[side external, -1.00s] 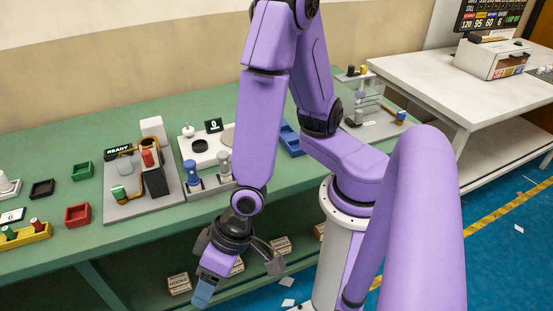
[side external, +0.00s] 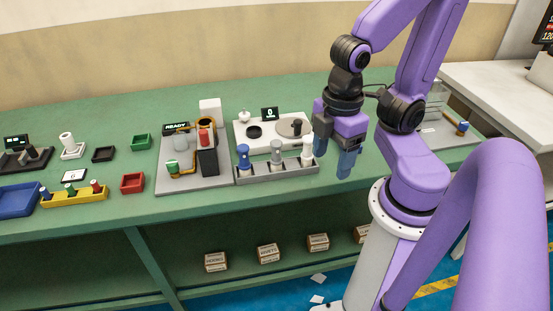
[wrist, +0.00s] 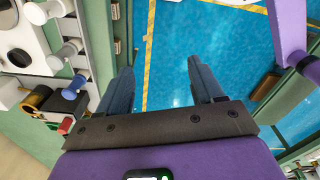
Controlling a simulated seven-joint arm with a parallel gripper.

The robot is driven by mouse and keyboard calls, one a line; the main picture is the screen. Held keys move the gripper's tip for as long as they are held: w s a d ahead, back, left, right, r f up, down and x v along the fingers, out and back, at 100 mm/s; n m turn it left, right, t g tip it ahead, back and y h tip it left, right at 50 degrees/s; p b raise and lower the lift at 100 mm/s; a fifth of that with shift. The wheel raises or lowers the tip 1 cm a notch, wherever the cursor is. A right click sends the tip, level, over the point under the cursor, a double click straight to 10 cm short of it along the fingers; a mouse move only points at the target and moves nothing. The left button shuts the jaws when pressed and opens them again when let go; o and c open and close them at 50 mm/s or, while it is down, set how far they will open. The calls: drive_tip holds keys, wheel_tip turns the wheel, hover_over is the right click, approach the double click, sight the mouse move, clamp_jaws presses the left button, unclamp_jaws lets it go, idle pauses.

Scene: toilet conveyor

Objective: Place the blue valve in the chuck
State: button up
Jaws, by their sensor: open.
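The blue valve (side external: 243,157) stands upright in the left slot of a grey rack (side external: 276,172), beside a grey valve (side external: 276,155) and a white valve (side external: 307,150). In the wrist view the blue valve (wrist: 75,87) is at the left. Behind the rack, a white fixture (side external: 243,143) has a dark round opening (side external: 254,132) and a grey disc (side external: 291,127); which part is the chuck I cannot tell. My gripper (side external: 347,168) is open and empty, fingers down, right of the rack. In the wrist view its fingers (wrist: 161,66) have blue floor between them.
A grey station (side external: 184,184) with a READY sign, a red-topped black block and copper pipe stands left of the rack. Small trays and a yellow holder (side external: 75,196) lie farther left. Green table (side external: 215,203) is bare along the front edge.

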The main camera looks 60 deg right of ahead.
drive_tip(key=m, duration=3.1)
approach(243, 147)
drive_tip(key=f, duration=0.9)
drive_tip(key=shift+w+a, duration=0.1)
drive_tip(key=shift+a, duration=0.15)
drive_tip(key=shift+d+f, duration=0.15)
drive_tip(key=shift+f, duration=2.55)
clamp_jaws()
